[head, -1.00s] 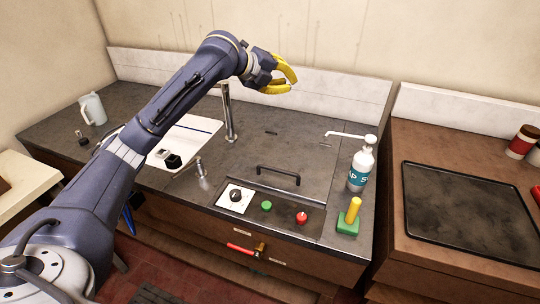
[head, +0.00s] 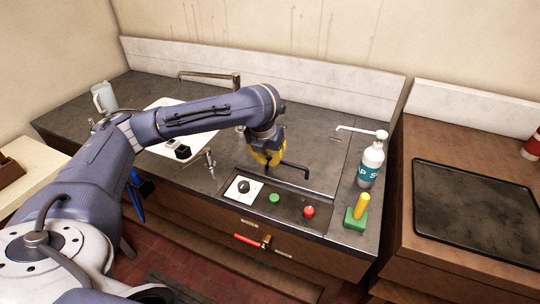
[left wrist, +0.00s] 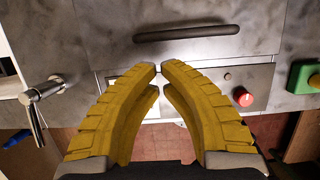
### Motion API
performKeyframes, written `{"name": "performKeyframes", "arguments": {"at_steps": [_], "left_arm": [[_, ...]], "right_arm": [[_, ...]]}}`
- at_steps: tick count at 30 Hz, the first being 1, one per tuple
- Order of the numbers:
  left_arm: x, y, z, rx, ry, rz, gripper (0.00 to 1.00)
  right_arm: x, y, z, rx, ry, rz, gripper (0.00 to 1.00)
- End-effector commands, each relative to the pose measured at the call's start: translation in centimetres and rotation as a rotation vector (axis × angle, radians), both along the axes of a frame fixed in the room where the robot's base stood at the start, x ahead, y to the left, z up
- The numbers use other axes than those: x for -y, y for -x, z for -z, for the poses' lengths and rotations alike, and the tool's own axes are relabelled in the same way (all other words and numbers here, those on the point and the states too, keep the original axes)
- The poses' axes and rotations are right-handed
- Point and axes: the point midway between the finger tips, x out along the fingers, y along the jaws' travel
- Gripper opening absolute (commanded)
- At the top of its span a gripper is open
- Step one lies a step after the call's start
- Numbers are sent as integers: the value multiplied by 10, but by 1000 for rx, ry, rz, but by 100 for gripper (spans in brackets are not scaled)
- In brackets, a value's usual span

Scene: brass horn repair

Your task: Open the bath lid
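The bath lid (head: 315,151) is a grey panel set flush in the dark worktop, lying flat. Its black bar handle (head: 293,167) runs along the front part of the lid. In the left wrist view the handle (left wrist: 187,32) lies beyond my fingertips, apart from them. My left gripper (head: 270,160) has yellow fingers and points down over the lid near the left end of the handle. In the left wrist view its fingertips (left wrist: 159,67) nearly meet, with nothing between them. My arm hides the back left of the lid. My right gripper is not in view.
In front of the lid is a panel with a black knob (head: 244,187), a green button (head: 274,198) and a red button (head: 308,211). A soap bottle (head: 370,164) and a green block with a yellow handle (head: 358,211) stand right. A tap (head: 209,160) stands left.

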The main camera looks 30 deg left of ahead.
Motion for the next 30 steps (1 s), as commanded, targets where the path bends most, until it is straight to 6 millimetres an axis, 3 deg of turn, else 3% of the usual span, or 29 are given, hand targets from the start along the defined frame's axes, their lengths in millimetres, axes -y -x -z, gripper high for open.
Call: {"name": "performKeyframes", "arguments": {"at_steps": [13,30], "left_arm": [[-1,-16,53,-2,3,-1,0],[-2,-21,65,1,1,-1,0]], "right_arm": [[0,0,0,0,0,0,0],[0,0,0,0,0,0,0]]}}
